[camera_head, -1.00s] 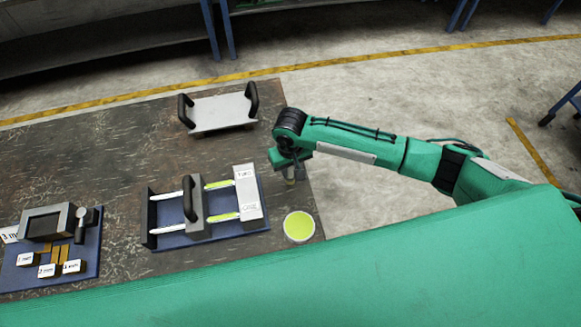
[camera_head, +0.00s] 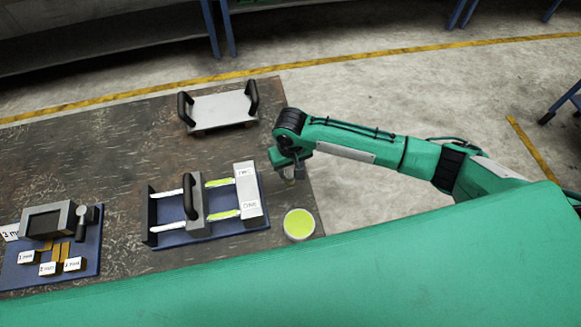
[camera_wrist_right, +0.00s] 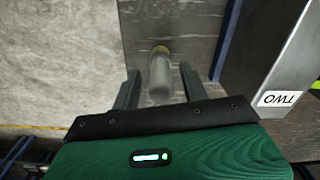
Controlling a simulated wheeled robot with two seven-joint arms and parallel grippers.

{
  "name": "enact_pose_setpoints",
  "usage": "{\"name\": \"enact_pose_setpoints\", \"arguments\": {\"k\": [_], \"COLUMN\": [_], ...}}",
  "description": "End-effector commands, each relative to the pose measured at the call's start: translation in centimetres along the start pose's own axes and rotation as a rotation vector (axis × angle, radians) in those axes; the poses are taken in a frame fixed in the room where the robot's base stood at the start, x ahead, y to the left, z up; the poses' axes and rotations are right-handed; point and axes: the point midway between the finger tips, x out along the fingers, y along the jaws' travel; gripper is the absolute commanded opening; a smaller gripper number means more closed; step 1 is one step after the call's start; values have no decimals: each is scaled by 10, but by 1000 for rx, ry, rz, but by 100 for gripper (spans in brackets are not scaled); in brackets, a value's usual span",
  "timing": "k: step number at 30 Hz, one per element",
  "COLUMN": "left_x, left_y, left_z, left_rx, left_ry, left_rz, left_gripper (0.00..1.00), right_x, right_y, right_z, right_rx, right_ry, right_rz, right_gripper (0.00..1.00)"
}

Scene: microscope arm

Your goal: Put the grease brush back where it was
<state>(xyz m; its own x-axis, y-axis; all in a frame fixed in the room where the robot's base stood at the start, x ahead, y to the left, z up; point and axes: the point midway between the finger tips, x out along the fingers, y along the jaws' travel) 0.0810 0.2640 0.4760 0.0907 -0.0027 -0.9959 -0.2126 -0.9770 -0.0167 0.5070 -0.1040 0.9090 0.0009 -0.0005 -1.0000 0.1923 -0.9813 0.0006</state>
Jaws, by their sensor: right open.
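The right gripper (camera_head: 288,168) points down over the table's right edge area, just behind the white tub of yellow-green grease (camera_head: 299,224). In the right wrist view its two fingers (camera_wrist_right: 160,72) are apart, one on each side of a grey cylinder with a yellowish end, which looks like the grease brush (camera_wrist_right: 159,77). A gap shows between the brush and each finger. In the head view only a small piece of it (camera_head: 289,180) shows under the gripper. The left gripper is out of view.
A blue-based fixture (camera_head: 215,234) with two rails, a black handle and a labelled grey block (camera_head: 248,195) stands left of the gripper. A grey plate with two black handles (camera_head: 222,109) lies behind. A gauge board (camera_head: 92,258) is at far left. Floor lies beyond the table's right edge.

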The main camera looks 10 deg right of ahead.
Motion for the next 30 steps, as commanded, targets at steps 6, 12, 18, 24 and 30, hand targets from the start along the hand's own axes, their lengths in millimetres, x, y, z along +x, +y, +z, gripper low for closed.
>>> {"name": "enact_pose_setpoints", "arguments": {"k": [6,12,18,24,30], "left_x": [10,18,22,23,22], "left_y": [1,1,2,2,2], "left_z": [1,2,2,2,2], "left_rx": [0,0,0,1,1], "left_ry": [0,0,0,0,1], "left_rz": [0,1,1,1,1], "left_gripper": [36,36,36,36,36], "right_x": [-38,-81,-109,-117,-117], "right_y": [-1,-1,0,0,0], "right_z": [-2,-1,-1,0,0], "right_rx": [0,0,0,1,1], "right_ry": [6,4,2,0,0], "right_rz": [-2,-2,-1,0,-1], "right_gripper": [45,45,45,45,45]}}
